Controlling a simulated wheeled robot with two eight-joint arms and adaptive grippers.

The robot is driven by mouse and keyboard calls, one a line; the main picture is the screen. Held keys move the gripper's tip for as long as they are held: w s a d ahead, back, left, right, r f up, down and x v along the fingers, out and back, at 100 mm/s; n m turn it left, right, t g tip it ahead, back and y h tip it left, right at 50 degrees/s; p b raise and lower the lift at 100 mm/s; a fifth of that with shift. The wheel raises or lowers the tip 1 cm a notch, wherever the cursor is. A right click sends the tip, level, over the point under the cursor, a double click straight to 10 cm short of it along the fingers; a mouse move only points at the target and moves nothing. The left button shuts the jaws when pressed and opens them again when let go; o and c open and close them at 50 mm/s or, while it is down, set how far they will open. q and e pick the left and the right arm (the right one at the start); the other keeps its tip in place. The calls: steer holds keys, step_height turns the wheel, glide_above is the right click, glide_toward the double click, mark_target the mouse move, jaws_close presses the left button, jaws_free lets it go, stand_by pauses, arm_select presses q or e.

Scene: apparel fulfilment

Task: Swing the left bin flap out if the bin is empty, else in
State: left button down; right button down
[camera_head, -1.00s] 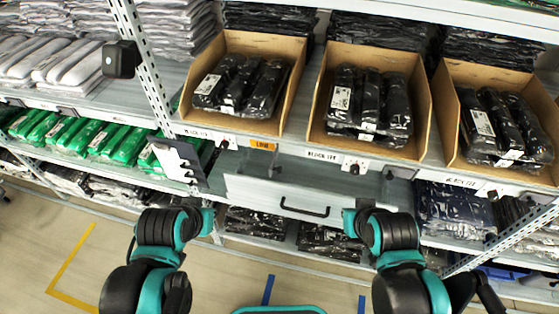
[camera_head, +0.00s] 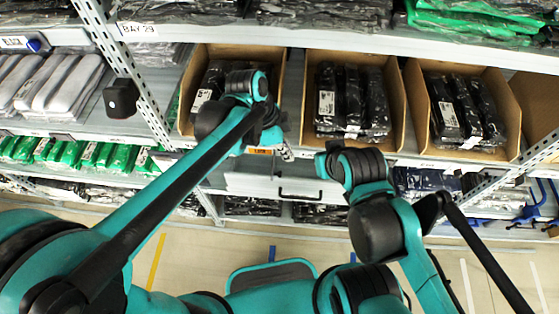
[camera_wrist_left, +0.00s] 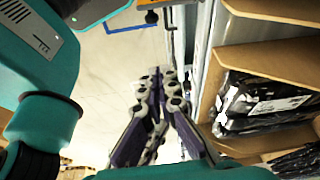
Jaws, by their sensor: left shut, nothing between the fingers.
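The left bin (camera_head: 188,97) is an open cardboard box on the shelf. Black plastic-wrapped packs (camera_head: 212,78) lie in it, partly hidden by my left arm. A pale plate (camera_head: 163,159), perhaps the flap, shows below the bin at its left, mostly behind that arm; its angle is unclear. My left gripper (camera_head: 286,153) is in front of the shelf edge, right of the orange label (camera_head: 262,151). In the left wrist view its fingers (camera_wrist_left: 159,98) are together and empty, with a cardboard bin (camera_wrist_left: 270,48) to their right. My right gripper's fingers do not show.
Two more bins of black packs, a middle one (camera_head: 311,97) and a right one (camera_head: 415,103), stand beside the left bin. A pale panel with a black handle (camera_head: 300,194) is below. A perforated post (camera_head: 123,70) rises at left. Floor shows in front.

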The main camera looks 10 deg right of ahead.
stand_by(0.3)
arm_select(q)
step_height(320, 180, down, 10)
steer(key=b, duration=0.4)
steer(key=shift+a+r, duration=0.2)
steer(key=shift+a, duration=0.1)
stand_by(0.5)
